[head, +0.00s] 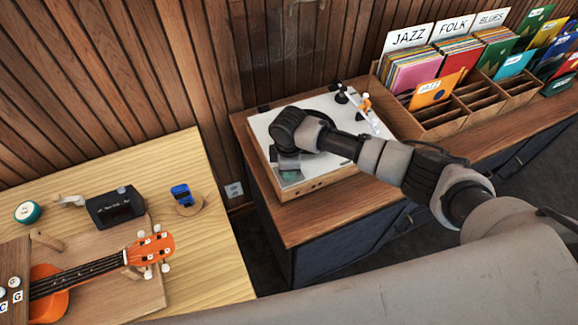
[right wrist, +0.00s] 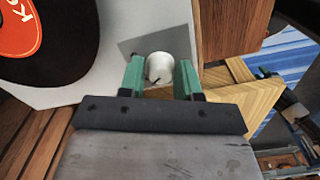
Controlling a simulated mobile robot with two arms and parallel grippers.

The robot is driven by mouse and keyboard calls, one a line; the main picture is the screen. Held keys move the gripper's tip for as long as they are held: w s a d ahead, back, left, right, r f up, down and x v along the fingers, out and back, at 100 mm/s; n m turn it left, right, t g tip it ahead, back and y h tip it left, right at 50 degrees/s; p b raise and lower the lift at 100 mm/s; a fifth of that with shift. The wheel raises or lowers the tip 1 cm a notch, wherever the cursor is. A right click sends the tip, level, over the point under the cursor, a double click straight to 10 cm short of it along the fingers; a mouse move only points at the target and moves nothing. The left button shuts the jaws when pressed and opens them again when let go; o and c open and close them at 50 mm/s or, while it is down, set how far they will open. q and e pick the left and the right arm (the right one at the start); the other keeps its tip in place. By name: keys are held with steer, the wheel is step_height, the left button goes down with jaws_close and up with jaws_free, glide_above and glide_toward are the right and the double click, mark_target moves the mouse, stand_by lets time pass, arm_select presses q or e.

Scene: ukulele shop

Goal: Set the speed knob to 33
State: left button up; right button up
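The record player (head: 262,124), with a white top and wooden sides, stands on the wooden cabinet at the centre of the head view. My right arm reaches over it from the right, and my right gripper (head: 288,166) is low at its front-left part. In the right wrist view, the white round speed knob (right wrist: 160,67) with a small dark mark sits between the green fingers of my right gripper (right wrist: 160,77). The fingers are close on both sides; whether they press on it cannot be told. No speed numbers can be read. My left gripper is not in view.
A black record with a red label (right wrist: 25,30) lies beside the knob. A wooden record crate (head: 446,122) stands right of the player. A wooden table (head: 205,245) at the left holds an orange ukulele (head: 50,300) and a dark device (head: 116,207).

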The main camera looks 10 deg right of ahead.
steer(key=o, duration=0.3)
steer(key=shift+o, duration=0.2)
step_height(320, 180, up, 11)
steer(key=b, duration=0.1)
steer(key=shift+b, duration=0.3)
steer(key=shift+f, duration=0.1)
